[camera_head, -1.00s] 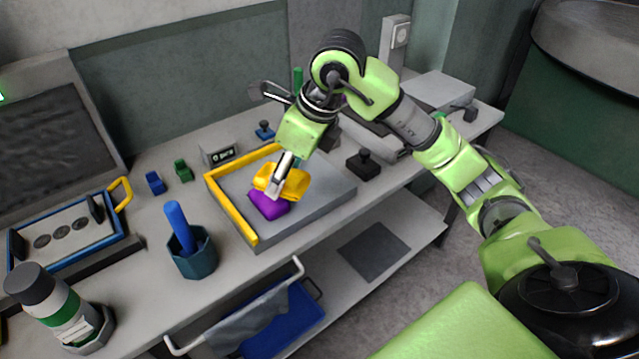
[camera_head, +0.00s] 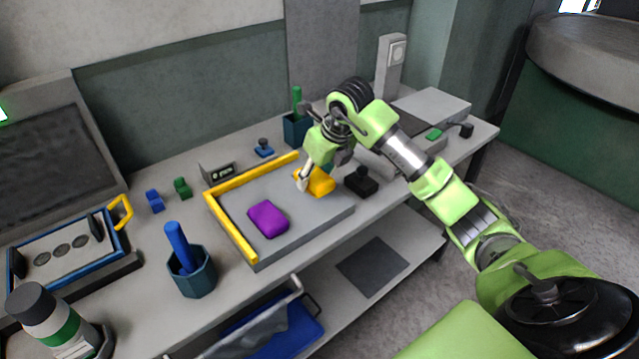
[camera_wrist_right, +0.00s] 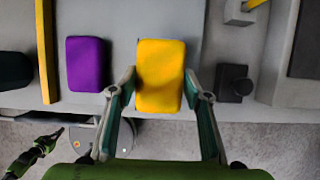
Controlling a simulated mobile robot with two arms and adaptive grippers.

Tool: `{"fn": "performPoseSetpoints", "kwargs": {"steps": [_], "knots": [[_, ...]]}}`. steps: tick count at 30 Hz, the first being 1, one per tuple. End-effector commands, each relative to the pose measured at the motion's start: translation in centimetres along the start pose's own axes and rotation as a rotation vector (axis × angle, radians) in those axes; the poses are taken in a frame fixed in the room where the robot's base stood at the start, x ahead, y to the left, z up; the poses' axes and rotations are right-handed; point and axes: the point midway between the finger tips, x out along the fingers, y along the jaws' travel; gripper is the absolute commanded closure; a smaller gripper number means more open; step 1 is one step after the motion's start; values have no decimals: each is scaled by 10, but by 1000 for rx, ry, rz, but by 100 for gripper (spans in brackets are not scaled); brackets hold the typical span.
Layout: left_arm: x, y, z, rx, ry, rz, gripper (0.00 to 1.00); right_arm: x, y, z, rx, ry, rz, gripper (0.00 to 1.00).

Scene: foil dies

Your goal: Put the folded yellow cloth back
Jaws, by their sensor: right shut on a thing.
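The folded yellow cloth (camera_head: 319,181) is at the right part of the grey plate with yellow edge bars (camera_head: 290,229). My right gripper (camera_head: 303,184) is shut on it; in the right wrist view the yellow cloth (camera_wrist_right: 161,75) sits between the two fingers (camera_wrist_right: 158,92). I cannot tell whether it touches the plate. A folded purple cloth (camera_head: 267,219) lies on the plate to its left, apart from it; it also shows in the right wrist view (camera_wrist_right: 87,64).
A black stamp-like block (camera_head: 361,182) stands just right of the plate. A teal cup with a blue rod (camera_head: 192,274) is at the front left. A small display (camera_head: 219,171) stands behind the plate. The plate between the cloths is clear.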

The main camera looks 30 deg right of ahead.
Motion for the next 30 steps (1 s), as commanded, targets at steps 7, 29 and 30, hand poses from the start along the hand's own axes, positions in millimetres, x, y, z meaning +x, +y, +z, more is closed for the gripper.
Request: {"fn": "performPoseSetpoints", "kwargs": {"steps": [7, 29, 30], "knots": [[-5, -1, 0, 0, -1, -1, 100, 20, -14, -1, 1, 1, 0, 73], [-18, -1, 0, 1, -2, -1, 100, 56, -18, -13, -1, -1, 0, 39], [-18, -1, 0, 1, -2, -1, 100, 56, -18, -13, -1, -1, 0, 39]]}}
